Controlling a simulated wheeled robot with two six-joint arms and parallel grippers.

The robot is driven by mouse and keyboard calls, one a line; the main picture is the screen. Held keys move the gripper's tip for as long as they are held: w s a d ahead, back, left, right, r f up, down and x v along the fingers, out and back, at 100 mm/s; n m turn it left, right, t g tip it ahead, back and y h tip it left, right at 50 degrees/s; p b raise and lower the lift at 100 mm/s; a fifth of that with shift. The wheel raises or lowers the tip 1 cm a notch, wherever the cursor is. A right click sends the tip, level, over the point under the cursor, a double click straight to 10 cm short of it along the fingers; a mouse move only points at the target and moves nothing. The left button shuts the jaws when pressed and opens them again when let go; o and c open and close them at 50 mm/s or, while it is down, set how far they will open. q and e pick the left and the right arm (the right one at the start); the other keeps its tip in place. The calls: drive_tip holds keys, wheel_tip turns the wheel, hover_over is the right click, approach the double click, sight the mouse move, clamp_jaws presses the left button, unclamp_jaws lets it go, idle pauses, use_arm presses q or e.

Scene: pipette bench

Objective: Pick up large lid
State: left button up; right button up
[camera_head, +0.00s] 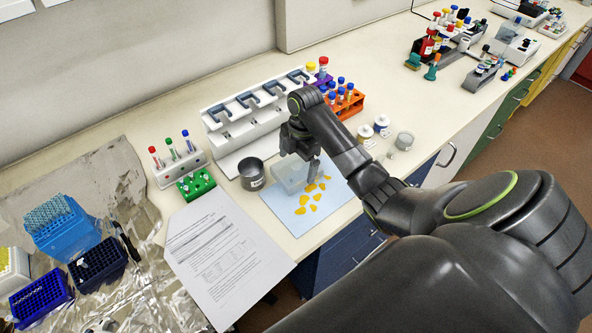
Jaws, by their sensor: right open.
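A clear, pale box-shaped piece (289,179) sits on the back left part of a light blue mat (282,215). I cannot tell for certain whether it is the large lid or a container. My right gripper (311,170) is open and points down over the right side of this clear piece. Its jaws and wrist hide part of the piece, and I cannot tell whether they touch it. Several orange pieces (313,198) lie on the mat in front. My left gripper is not in view.
A dark metal cup (252,174) stands just left of the mat. A white pipette stand (240,122) is behind it, and an orange tube rack (349,104) is at the back right. A printed sheet (215,245) lies at the left. Small round jars (382,124) stand to the right.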

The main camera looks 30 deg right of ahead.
drive_tip(key=c, duration=0.7)
drive_tip(key=shift+c, duration=0.2)
